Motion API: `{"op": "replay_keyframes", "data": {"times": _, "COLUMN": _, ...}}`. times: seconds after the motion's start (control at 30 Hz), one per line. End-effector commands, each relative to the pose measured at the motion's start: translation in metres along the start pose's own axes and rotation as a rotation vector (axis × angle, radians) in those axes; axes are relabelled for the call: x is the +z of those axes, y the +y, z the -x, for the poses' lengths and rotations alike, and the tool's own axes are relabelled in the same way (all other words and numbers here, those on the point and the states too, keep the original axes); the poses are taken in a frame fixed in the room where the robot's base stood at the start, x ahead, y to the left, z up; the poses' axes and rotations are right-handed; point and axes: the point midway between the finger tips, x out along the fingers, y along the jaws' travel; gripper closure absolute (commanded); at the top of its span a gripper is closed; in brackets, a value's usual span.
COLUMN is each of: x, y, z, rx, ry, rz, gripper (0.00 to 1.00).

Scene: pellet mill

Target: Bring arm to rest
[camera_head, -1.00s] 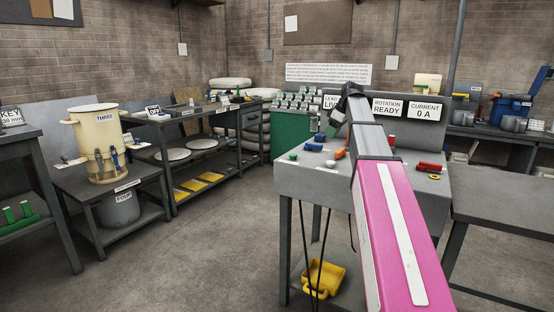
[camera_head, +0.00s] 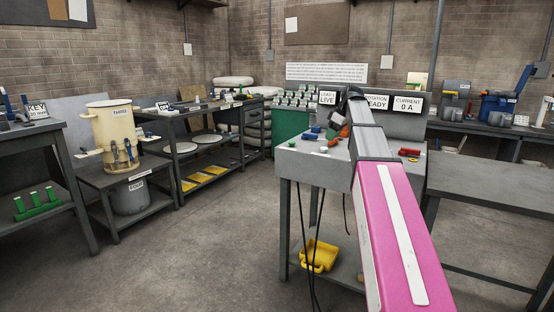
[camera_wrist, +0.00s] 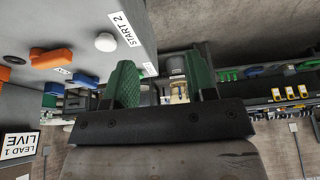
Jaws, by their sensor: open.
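My arm (camera_head: 390,220) reaches forward in the head view, in front of the grey control bench (camera_head: 310,165). Its dark far end is small there, and the fingers cannot be made out. In the wrist view my gripper (camera_wrist: 163,82) shows two green-padded fingers, spread apart, with nothing held between them. The panel with a white button (camera_wrist: 105,42), a START 2 label (camera_wrist: 126,29) and an orange knob (camera_wrist: 53,58) lies beside the fingers, at the left.
A yellow scoop-like bin (camera_head: 320,256) is on the bench's lower shelf, with dark cables hanging near it. A bare grey table (camera_head: 490,185) stands at the right. A cream bucket (camera_head: 110,135) sits on a low table at the left. The floor (camera_head: 210,250) between is open.

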Motion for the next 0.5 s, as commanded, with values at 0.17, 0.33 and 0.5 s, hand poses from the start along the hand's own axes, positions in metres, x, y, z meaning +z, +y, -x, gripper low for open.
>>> {"op": "replay_keyframes", "data": {"times": 0.17, "x": 0.009, "y": -0.006, "z": -0.02, "rx": -0.001, "ry": -0.013, "rz": -0.041, "gripper": 0.49}}
{"op": "replay_keyframes", "data": {"times": 0.33, "x": 0.021, "y": -0.013, "z": -0.046, "rx": 0.0, "ry": -0.028, "rz": -0.095, "gripper": 0.49}}
{"op": "replay_keyframes", "data": {"times": 0.5, "x": 0.038, "y": -0.025, "z": -0.08, "rx": 0.003, "ry": -0.052, "rz": -0.17, "gripper": 0.49}}
